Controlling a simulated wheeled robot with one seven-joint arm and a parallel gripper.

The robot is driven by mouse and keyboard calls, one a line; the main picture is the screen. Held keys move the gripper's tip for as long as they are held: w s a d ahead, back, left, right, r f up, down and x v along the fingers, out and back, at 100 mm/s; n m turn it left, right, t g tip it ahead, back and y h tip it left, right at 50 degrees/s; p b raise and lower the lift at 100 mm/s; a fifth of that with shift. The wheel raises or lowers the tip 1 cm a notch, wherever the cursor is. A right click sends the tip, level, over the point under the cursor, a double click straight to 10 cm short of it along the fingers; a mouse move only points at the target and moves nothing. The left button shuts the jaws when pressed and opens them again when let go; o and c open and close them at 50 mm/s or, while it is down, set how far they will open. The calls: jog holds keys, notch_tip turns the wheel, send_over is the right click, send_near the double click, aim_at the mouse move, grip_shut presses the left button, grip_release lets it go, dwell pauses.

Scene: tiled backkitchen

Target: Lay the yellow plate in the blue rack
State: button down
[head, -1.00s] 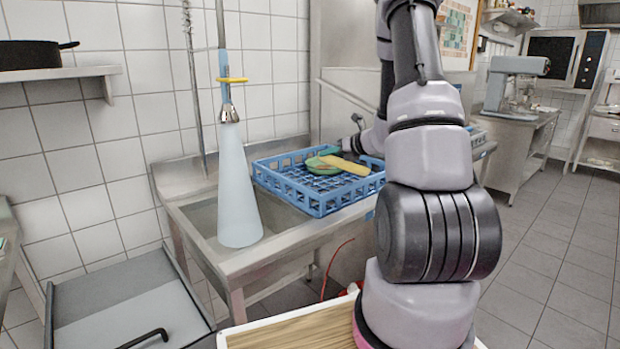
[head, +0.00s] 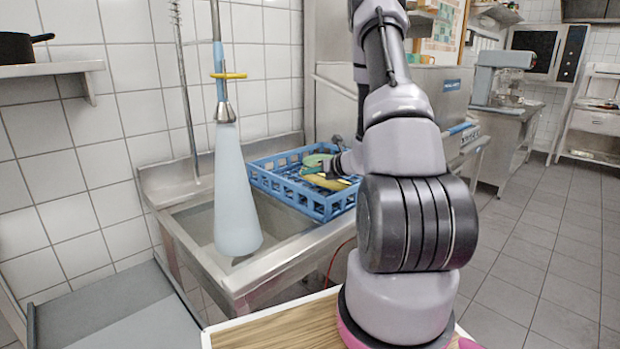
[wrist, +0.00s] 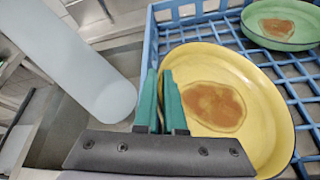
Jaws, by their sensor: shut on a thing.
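The yellow plate (head: 325,182) is inside the blue rack (head: 290,195), low and near flat in the head view. In the wrist view the yellow plate (wrist: 245,90) is face up, with a brown stain, over the lattice of the blue rack (wrist: 298,88). My gripper (wrist: 160,85) has its green fingers shut on the plate's left rim. I cannot tell whether the plate's underside touches the rack floor. In the head view my arm hides part of the plate and the rack's right side.
A green plate (head: 316,160) with a brown stain lies at the rack's back; it also shows in the wrist view (wrist: 283,22). A pale blue cone (head: 235,190) hangs over the sink (head: 200,225) left of the rack. The rack's front left is empty.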

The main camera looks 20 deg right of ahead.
jog(key=shift+f, duration=0.8)
jog(key=shift+f, duration=0.15)
jog(key=c, duration=1)
grip_release()
